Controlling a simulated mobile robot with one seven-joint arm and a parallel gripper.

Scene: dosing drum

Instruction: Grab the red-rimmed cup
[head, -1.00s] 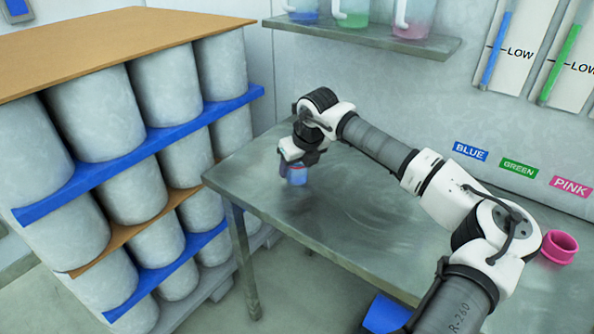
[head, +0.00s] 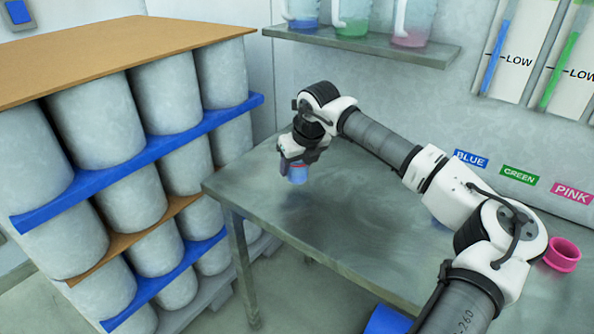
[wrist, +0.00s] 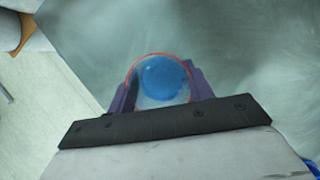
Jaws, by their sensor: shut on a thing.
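The red-rimmed cup (wrist: 162,80) is a clear cup with a blue inside, seen from above in the wrist view. In the head view the cup (head: 298,174) is at the left part of the metal table. My gripper (wrist: 160,92) is shut on the cup, with a finger on each side of it. In the head view my gripper (head: 292,165) points down with the cup below it, and the cup appears a little above the table top. The gripper hides part of the cup's near side.
The metal table (head: 340,230) is mostly clear. A pink ring-shaped container (head: 562,254) stands at its right. A rack of grey drums (head: 95,115) stands close on the left. A wall shelf (head: 380,42) with several jugs hangs behind.

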